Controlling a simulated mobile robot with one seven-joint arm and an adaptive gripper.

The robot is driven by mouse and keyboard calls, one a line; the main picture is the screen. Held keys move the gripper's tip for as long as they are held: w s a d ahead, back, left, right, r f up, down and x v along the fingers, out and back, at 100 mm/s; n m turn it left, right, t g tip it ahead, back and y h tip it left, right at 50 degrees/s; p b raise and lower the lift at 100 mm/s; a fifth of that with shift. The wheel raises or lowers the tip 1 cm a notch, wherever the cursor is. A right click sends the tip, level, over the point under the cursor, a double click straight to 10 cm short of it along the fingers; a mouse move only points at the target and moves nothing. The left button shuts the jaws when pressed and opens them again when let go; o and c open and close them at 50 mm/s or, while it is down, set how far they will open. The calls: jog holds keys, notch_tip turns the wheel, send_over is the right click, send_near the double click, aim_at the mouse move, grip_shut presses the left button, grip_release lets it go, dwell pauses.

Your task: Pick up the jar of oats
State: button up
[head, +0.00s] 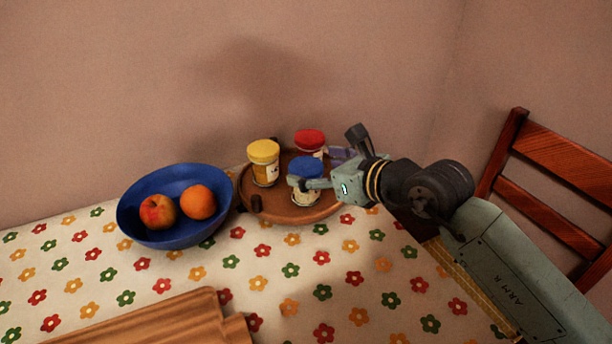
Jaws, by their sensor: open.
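A jar with a blue lid (305,166) and pale contents, which look like oats, stands upright on a round wooden tray (246,190). My gripper (303,184) is open and reaches in from the right at this jar, just below its lid. A finger shows across the jar's front; the other finger is mostly hidden. I cannot tell whether the fingers touch the jar. A jar with a yellow lid (263,152) stands to its left on the tray. A jar with a red lid (310,138) stands behind it, partly hidden.
A blue bowl (177,236) with an apple (158,212) and an orange (198,203) stands left of the tray. A wooden board (170,322) lies at the front left. A wooden chair (555,180) is at right. The wall rises close behind the tray.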

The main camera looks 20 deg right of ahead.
aim_at(307, 166)
jog(key=x, duration=0.3)
jog(key=shift+w+a+p, duration=0.15)
jog(key=shift+p, duration=0.15)
jog(key=c, duration=1.6)
jog(key=shift+o, duration=0.2)
